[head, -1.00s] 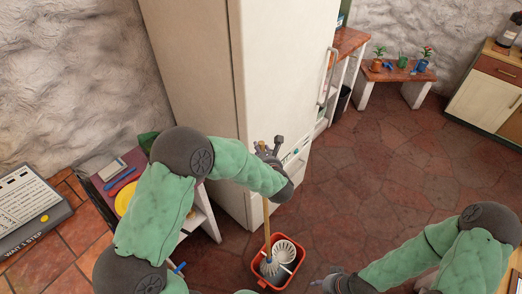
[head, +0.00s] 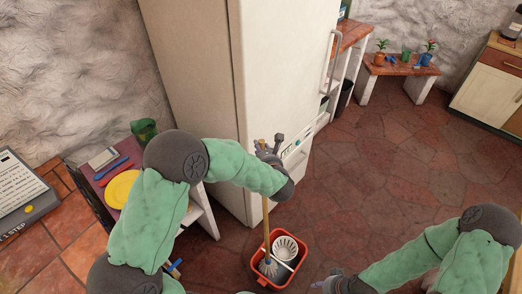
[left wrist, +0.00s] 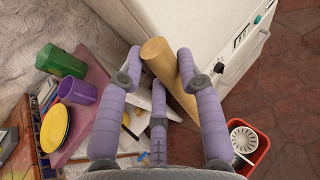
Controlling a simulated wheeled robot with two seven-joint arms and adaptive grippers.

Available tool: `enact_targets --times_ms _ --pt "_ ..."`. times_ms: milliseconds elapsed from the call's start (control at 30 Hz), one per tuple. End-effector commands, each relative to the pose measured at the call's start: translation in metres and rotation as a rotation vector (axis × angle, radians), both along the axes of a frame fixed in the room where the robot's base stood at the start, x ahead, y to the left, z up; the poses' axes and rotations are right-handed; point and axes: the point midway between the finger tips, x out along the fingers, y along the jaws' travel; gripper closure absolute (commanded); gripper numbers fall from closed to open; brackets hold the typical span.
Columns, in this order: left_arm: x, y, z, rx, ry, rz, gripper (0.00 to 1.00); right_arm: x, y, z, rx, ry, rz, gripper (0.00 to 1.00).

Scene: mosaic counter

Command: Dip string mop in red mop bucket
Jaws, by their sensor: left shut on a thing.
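The string mop's wooden handle (head: 266,222) runs down from my left gripper (head: 270,152) to the red mop bucket (head: 303,262). In the left wrist view the handle (left wrist: 170,70) lies between the purple fingers of my left gripper (left wrist: 165,72), which is shut on it. The bucket (left wrist: 263,153) stands on the floor there at the lower right, with a white slotted basket in it. Whitish pieces show at the handle's low end at the bucket's left; I cannot tell mop strands from basket parts. My right gripper (head: 328,285) is at the bottom edge, partly cut off.
A white fridge (head: 285,70) stands just behind the bucket. A plant bench (head: 400,66) is at the back. The tiled floor (head: 400,160) to the right is clear.

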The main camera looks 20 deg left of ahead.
Motion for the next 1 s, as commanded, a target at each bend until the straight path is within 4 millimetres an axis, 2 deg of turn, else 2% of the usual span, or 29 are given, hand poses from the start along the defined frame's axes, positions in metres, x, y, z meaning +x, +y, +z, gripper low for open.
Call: enact_targets --times_ms 100,800,1000 --pt "0.002 0.0 -0.01 -0.003 -0.009 0.003 1.0 0.0 0.0 -0.015 0.0 0.0 0.0 0.6" --pt "0.001 0.0 -0.068 -0.001 -0.004 0.001 1.0 0.0 0.0 -0.081 0.0 0.0 0.0 0.6" --pt "0.001 0.0 -0.079 -0.001 -0.004 0.001 1.0 0.0 0.0 -0.094 0.0 0.0 0.0 0.6"
